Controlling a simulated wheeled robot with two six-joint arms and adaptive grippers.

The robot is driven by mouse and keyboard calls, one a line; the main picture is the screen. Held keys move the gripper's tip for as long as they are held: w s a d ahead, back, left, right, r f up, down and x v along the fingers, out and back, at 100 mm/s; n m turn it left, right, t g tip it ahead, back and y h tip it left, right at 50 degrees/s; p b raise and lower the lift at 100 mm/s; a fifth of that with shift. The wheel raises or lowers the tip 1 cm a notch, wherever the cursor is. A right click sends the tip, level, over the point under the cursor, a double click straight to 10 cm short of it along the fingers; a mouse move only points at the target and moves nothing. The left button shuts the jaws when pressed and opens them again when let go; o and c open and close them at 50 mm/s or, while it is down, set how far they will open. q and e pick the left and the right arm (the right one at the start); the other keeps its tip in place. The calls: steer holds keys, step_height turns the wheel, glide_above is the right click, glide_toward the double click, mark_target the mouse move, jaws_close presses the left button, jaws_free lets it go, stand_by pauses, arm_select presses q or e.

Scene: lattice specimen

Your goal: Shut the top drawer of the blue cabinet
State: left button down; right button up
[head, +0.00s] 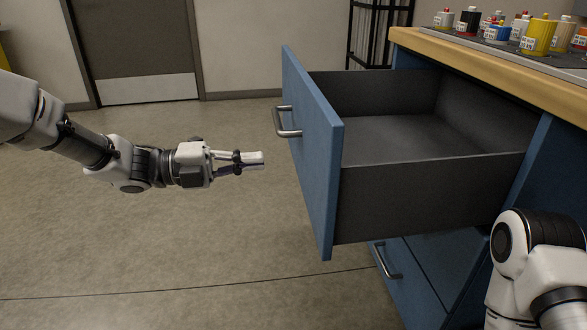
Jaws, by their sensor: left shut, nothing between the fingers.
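The top drawer (313,150) of the blue cabinet (549,165) stands far out. Its blue front faces left and carries a grey bar handle (287,122). The inside of the drawer is dark grey and looks empty. My left gripper (258,161) is shut and empty. It points right toward the drawer front, left of it and a little lower than the handle in the picture, with a gap between. My right arm shows at the lower right, in front of the cabinet, and its gripper is out of view.
Several small bottles and cans (537,36) stand on a tray on the wooden cabinet top (450,55). A lower drawer with a handle (386,261) is below. A black rack (378,32) and a grey door (137,45) are behind. The floor at left is clear.

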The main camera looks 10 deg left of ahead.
mark_target(308, 157)
arm_select(q)
steer(key=b+x, duration=0.1)
steer(key=x, duration=0.2)
steer(key=b+x, duration=0.1)
steer(key=x, duration=0.2)
steer(key=shift+d+f+b, duration=0.2)
steer(key=shift+d+b, duration=0.15)
steer(key=shift+b, duration=0.05)
steer(key=shift+w+d+r, duration=0.2)
steer(key=shift+w+d, duration=0.05)
steer(key=shift+d, duration=0.2)
